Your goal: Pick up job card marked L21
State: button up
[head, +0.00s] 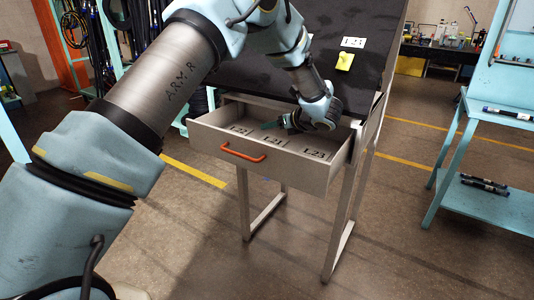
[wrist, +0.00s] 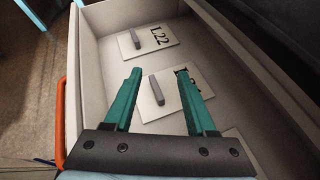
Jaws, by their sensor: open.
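My gripper (head: 270,125) is open and reaches down into the drawer. In the wrist view, my gripper's two green fingers (wrist: 160,85) stand apart on either side of a small grey block (wrist: 157,90) on the middle white card (wrist: 147,106). The right finger covers most of that card's label, so I cannot read it as L21 there. In the head view, its label (head: 274,141) is too small to read surely. A card marked L22 (wrist: 158,43), with its own grey block, lies farther up in the wrist view.
The open drawer (head: 230,150) has an orange handle (head: 243,152) and walls close around my gripper. A third card, seemingly L23 (head: 314,153), lies at its right. A dark board (head: 300,70) rises behind. A blue shelf (head: 480,200) stands right.

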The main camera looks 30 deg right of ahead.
jog(key=s+f+n, duration=0.1)
jog(key=s+f+n+y, duration=0.1)
jog(key=s+d+n, duration=0.1)
jog(key=shift+s+f+g, duration=0.3)
jog(key=shift+s+f, duration=0.05)
jog(key=shift+f, duration=0.05)
jog(key=shift+s+a+f+y, duration=0.1)
jog(key=shift+f+y, duration=0.1)
jog(key=shift+y, duration=0.1)
jog(key=p+x, duration=0.1)
jog(key=x, duration=0.4)
jog(key=shift+p, duration=0.4)
jog(key=p+x, duration=0.2)
jog(key=x, duration=0.2)
jog(key=shift+w+a+r+p, duration=0.15)
jog(key=shift+w+a+p, duration=0.1)
jog(key=shift+p, duration=0.1)
jog(key=shift+w+f, duration=0.4)
grip_shut()
